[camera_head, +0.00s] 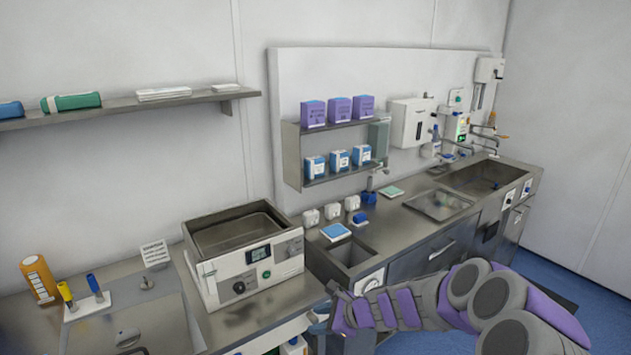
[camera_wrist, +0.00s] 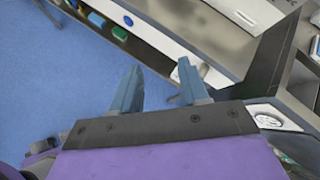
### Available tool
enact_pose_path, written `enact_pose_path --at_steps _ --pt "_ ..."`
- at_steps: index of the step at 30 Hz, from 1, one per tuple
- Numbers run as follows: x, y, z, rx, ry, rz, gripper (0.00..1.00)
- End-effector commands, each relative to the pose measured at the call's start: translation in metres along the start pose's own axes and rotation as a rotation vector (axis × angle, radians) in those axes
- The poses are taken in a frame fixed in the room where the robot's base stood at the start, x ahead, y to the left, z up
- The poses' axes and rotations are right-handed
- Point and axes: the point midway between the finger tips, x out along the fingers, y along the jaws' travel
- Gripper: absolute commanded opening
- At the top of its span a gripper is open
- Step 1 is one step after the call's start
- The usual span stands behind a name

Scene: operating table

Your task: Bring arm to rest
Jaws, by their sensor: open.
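My purple and grey arm reaches in from the lower right of the head view, in front of the steel counter. Its gripper end (camera_head: 330,308) is near the counter's front edge, right of the white ultrasonic-type bath unit (camera_head: 252,268). In the wrist view my gripper (camera_wrist: 160,75) has two blue-grey fingers standing apart with nothing between them. Blue floor and cabinet fronts lie beyond the fingers.
The steel counter (camera_head: 402,228) with sinks runs along the back wall. Purple boxes (camera_head: 338,111) stand on a wall shelf. An orange-yellow container (camera_head: 40,279) stands at left. Blue floor (camera_head: 598,300) is open at right.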

Motion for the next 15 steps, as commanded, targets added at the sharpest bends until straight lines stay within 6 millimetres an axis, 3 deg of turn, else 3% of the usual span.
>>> enact_pose_path --at_steps 1,3,7,11,15 --pt "-0.012 0.011 0.023 -0.105 -0.014 0.030 0.44" --pt "-0.025 0.034 0.047 -0.245 -0.029 0.087 0.44" --pt "-0.054 0.075 0.080 -0.496 -0.040 0.185 0.44" --pt "-0.085 0.120 0.095 -0.728 -0.033 0.294 0.44" --pt "-0.120 0.166 0.096 -0.957 -0.004 0.418 0.44"
